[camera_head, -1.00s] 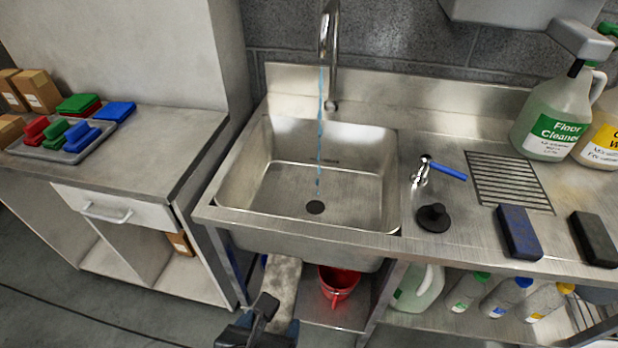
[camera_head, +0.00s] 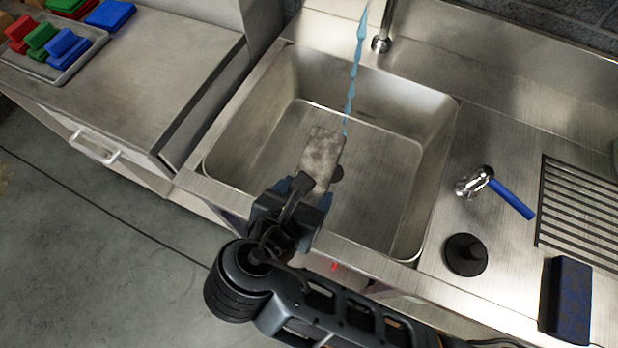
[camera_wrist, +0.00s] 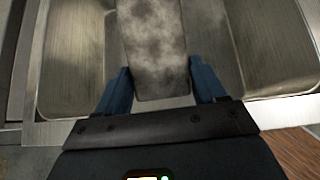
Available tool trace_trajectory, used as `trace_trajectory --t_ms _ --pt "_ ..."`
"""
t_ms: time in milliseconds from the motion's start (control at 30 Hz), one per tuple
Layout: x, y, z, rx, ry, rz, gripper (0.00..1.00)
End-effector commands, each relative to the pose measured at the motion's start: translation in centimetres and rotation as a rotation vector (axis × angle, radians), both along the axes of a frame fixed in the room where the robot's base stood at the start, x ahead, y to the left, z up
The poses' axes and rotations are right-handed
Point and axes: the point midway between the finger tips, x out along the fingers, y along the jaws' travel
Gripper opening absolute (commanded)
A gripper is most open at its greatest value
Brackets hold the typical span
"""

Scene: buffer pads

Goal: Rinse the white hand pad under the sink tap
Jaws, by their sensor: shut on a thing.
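The white hand pad (camera_head: 323,155) is greyish white with dark smudges. My gripper (camera_head: 304,192) is shut on its near end and holds it over the front part of the steel sink (camera_head: 240,140). In the wrist view the pad (camera_wrist: 155,45) lies between the blue fingers of my gripper (camera_wrist: 162,88), its far end out of frame. A blue stream of water (camera_head: 354,70) falls from the tap (camera_head: 381,44) close to the pad's far end. I cannot tell whether the water touches the pad. The tap's upper part is out of view.
Right of the sink are a blue-handled valve (camera_head: 497,190), a black plug (camera_head: 465,254), a drain grate (camera_head: 585,215) and a dark blue pad (camera_head: 567,300). Left is a counter with a tray (camera_head: 62,68) of coloured pads. The sink's front rim (camera_head: 345,258) lies under my arm.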

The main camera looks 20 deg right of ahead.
Motion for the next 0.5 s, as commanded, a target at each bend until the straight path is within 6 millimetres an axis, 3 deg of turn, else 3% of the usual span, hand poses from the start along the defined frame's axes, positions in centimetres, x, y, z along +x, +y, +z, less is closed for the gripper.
trace_trajectory --t_ms 500 --pt "4.2 -4.1 -0.4 0.003 -0.003 -0.003 0.39"
